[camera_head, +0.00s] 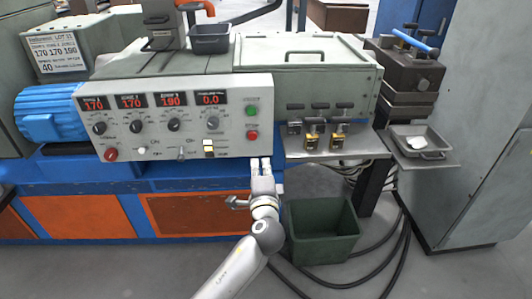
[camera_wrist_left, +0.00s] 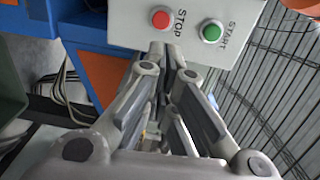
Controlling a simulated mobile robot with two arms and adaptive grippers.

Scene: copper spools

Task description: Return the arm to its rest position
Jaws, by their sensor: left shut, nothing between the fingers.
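My left arm reaches up from the bottom of the head view. My left gripper (camera_head: 261,163) is shut and empty, just below the lower right corner of the control panel (camera_head: 180,118). In the left wrist view the closed fingers (camera_wrist_left: 174,52) point toward the panel's lower edge. The red stop button (camera_wrist_left: 161,19) and green start button (camera_wrist_left: 211,31) are just beyond the fingertips there. In the head view the green button (camera_head: 252,111) sits above the red button (camera_head: 252,135). I cannot tell whether the fingertips touch the machine. My right gripper is not in view.
A green bin (camera_head: 321,232) stands on the floor right of my left arm. A tray (camera_head: 422,143) holds a white lump at the right. Black cables lie on the floor.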

